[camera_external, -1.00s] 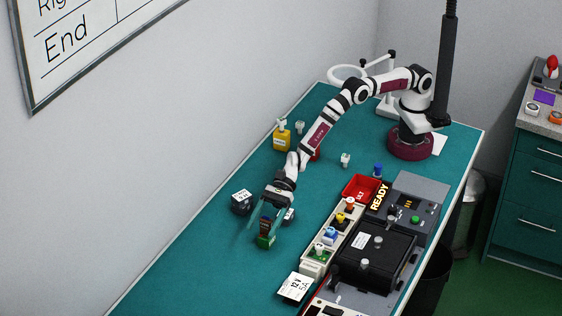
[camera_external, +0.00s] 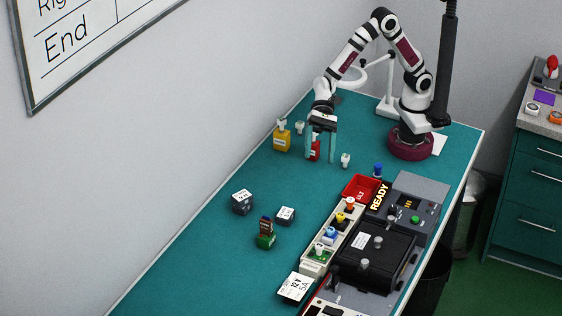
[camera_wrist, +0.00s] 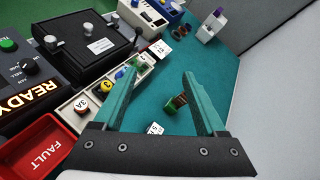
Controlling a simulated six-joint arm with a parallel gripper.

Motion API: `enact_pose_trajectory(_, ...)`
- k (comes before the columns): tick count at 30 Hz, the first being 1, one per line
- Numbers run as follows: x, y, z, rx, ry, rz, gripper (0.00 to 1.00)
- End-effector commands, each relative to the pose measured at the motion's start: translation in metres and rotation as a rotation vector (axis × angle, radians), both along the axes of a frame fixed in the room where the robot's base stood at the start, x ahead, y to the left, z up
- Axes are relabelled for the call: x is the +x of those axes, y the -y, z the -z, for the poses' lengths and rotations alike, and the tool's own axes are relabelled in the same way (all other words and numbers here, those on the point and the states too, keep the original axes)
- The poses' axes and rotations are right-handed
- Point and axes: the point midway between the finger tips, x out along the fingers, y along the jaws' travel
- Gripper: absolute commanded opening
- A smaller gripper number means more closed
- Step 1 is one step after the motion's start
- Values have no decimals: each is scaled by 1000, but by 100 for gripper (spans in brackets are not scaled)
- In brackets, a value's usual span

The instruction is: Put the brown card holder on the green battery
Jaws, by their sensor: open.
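The brown card holder (camera_external: 265,225) stands upright on top of the green battery (camera_external: 264,241) on the teal table. The pair also shows in the wrist view as the green battery (camera_wrist: 171,106) with the small dark brown holder (camera_wrist: 182,98) against it, seen between my fingers. My gripper (camera_external: 320,160) is open and empty, well away from them, farther back on the table near the red battery (camera_external: 315,149). One finger partly hides that red battery. In the wrist view my gripper (camera_wrist: 161,68) has its fingers spread wide.
A yellow battery (camera_external: 282,138) stands at the back left. A red fault tray (camera_external: 361,188) and a black test unit (camera_external: 375,258) line the right side. The front left table is clear.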

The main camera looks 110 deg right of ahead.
Motion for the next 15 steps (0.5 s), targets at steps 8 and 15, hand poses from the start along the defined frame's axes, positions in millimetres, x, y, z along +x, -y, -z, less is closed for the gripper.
enact_pose_trajectory(8,-259,139,-9,-729,249,-763,74)
enact_pose_trajectory(15,-318,211,12,-1020,214,-943,74)
